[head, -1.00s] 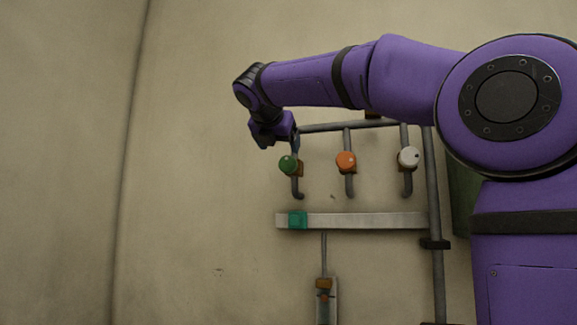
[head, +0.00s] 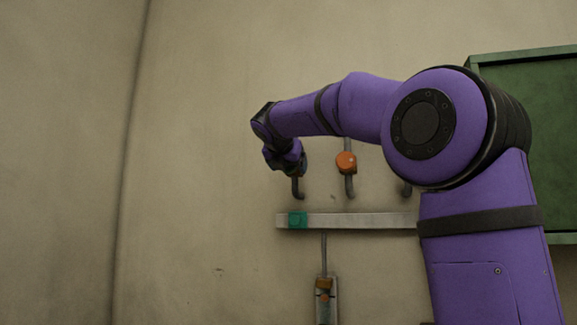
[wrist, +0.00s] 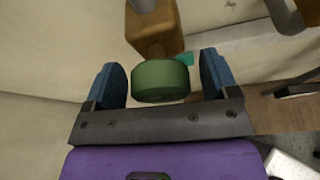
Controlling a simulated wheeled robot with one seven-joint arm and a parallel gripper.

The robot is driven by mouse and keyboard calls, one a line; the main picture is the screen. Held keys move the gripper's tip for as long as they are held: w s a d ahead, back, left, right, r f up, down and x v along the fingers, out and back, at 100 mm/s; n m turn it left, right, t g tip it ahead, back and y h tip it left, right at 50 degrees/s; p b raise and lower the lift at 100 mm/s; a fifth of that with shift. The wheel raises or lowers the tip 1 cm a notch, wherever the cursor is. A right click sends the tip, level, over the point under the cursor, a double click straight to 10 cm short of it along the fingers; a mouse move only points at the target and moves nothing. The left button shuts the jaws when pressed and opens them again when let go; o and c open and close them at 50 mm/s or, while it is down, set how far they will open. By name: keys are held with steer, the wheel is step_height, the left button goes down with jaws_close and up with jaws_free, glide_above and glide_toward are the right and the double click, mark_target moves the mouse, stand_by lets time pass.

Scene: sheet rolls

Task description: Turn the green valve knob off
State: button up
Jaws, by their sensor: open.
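The green valve knob (wrist: 160,80) shows in the wrist view as a short green cylinder on a brown valve body (wrist: 153,28). My gripper (wrist: 160,85) is open, with its two blue fingers on either side of the knob. A gap shows between the knob and each finger. In the head view my gripper (head: 287,160) is at the left valve's pipe and hides the green knob.
An orange knob (head: 346,162) on its own pipe is to the right in the head view. Below is a pale horizontal bar (head: 350,221) with a teal block (head: 297,220). A green cabinet (head: 540,130) is at right. The wall at left is clear.

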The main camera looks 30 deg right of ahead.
steer(key=c, duration=0.9)
steer(key=m+t+y, duration=0.1)
steer(key=m, duration=0.2)
steer(key=shift+s+t, duration=0.1)
steer(key=shift+t, duration=0.3)
steer(key=m+t, duration=0.2)
steer(key=m, duration=0.1)
steer(key=shift+m+y, duration=0.3)
steer(key=shift+y, duration=0.1)
steer(key=m+t, duration=0.1)
steer(key=m, duration=0.2)
steer(key=shift+d+f+m+t, duration=0.1)
steer(key=shift+m+t, duration=0.2)
steer(key=shift+t, duration=0.1)
steer(key=shift+m+t+h, duration=0.4)
steer(key=shift+m+t, duration=0.2)
steer(key=shift+m, duration=1.4)
